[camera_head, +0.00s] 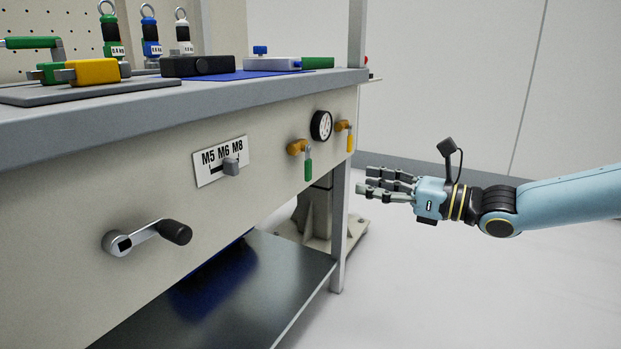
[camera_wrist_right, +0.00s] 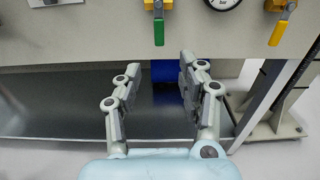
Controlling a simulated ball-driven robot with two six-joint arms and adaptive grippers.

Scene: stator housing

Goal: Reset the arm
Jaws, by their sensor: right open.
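My right gripper (camera_head: 385,186) is at the end of the light blue arm that comes in from the right in the head view. It is open and empty, held in free air to the right of the workbench. In the right wrist view its two fingers (camera_wrist_right: 158,80) stand apart, with nothing between them but the bench's lower shelf behind. The fingers point toward the bench front, below the valve with the green handle (camera_head: 308,168). That green handle also shows in the wrist view (camera_wrist_right: 159,30). My left gripper is not in view.
The bench front carries a crank (camera_head: 146,237), an M5 M6 M8 selector (camera_head: 231,166), a gauge (camera_head: 321,125) and a yellow-handled valve (camera_head: 349,138). Tools and blocks stand on the bench top (camera_head: 215,88). A bench leg (camera_head: 340,225) stands left of the gripper. The floor below is clear.

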